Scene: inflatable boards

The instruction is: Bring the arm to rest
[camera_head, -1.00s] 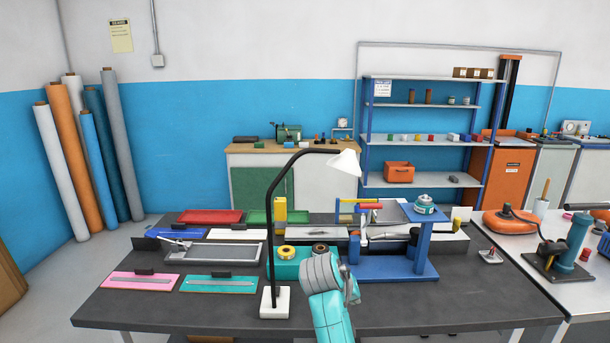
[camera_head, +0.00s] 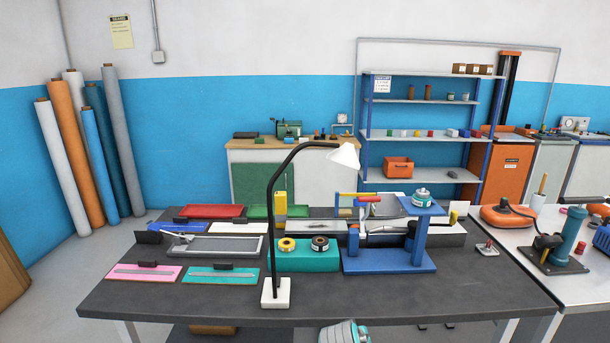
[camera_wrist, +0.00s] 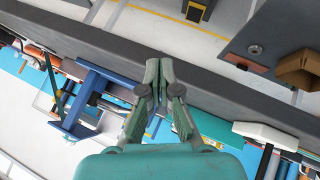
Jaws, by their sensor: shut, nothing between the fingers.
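My gripper (camera_wrist: 159,75) shows in the wrist view with its two fingers together and nothing between them. It is outside the head view, where only a teal and grey piece of my arm (camera_head: 343,333) shows at the bottom edge, in front of the bench. In the wrist view the dark bench edge (camera_wrist: 215,95) runs behind the fingertips, and the floor (camera_wrist: 150,30) shows beyond it. I cannot tell how far the fingers are from the edge.
A black desk lamp (camera_head: 272,220) stands near the front of the dark bench (camera_head: 370,300). A blue stand (camera_head: 390,262) and a teal block (camera_head: 307,261) with two rolls sit behind. The bench's front right is clear. A second bench (camera_head: 535,285) stands at right.

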